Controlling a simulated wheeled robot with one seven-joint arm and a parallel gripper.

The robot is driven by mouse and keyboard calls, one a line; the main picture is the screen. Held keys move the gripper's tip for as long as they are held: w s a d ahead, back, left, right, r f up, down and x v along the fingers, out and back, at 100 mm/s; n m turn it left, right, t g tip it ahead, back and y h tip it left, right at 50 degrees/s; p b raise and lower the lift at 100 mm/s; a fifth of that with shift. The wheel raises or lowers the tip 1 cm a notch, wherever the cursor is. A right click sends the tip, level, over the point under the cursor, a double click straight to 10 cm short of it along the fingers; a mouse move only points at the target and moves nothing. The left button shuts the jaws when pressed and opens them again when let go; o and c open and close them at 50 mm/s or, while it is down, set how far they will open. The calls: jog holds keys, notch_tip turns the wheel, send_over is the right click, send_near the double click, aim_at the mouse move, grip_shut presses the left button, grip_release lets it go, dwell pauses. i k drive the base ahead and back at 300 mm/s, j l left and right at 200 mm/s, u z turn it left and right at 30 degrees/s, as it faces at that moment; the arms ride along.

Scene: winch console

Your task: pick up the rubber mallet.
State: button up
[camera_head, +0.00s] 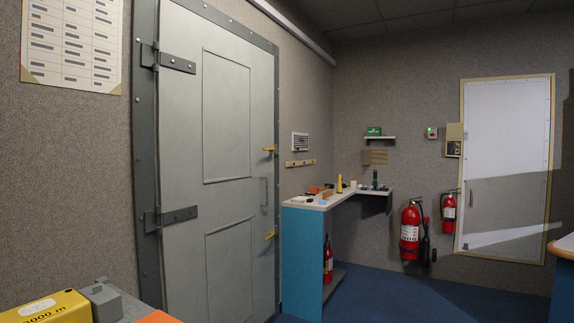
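I cannot make out the rubber mallet for certain. Several small objects lie on the white-topped counter (318,205) with the blue side, in the middle of the head view. Among them are an orange item (313,190), a brown item (327,194), an upright yellow object (339,184) and a dark green upright object (375,180). They are too small and far off to tell whether one is the mallet. My gripper is not in view.
A closed grey door (226,170) stands left of the counter. A yellow box (48,308) and a grey block (101,299) are close at bottom left. Fire extinguishers (410,232) hang by the white door (506,165). A wood-edged surface (563,246) juts in at right. Blue floor (400,298) lies clear between.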

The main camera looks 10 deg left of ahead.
aim_at(331, 185)
jog(key=i+l+u, duration=0.2)
jog(key=i, duration=0.5)
jog(key=i+l+u, duration=0.2)
jog(key=i, duration=0.45)
jog(key=i+l+u, duration=0.2)
jog(key=i+l, duration=0.35)
jog(key=i+l+u, duration=0.2)
jog(key=i+l, duration=0.3)
jog(key=i, duration=0.15)
jog(key=i+j, duration=0.15)
jog(key=i, duration=0.25)
jog(key=i+j, duration=0.15)
jog(key=i, duration=0.25)
jog(key=i+j, duration=0.15)
jog(key=i, duration=0.25)
jog(key=k, duration=0.15)
jog(key=l, duration=0.55)
jog(key=k+l+u, duration=0.1)
jog(key=l, duration=0.45)
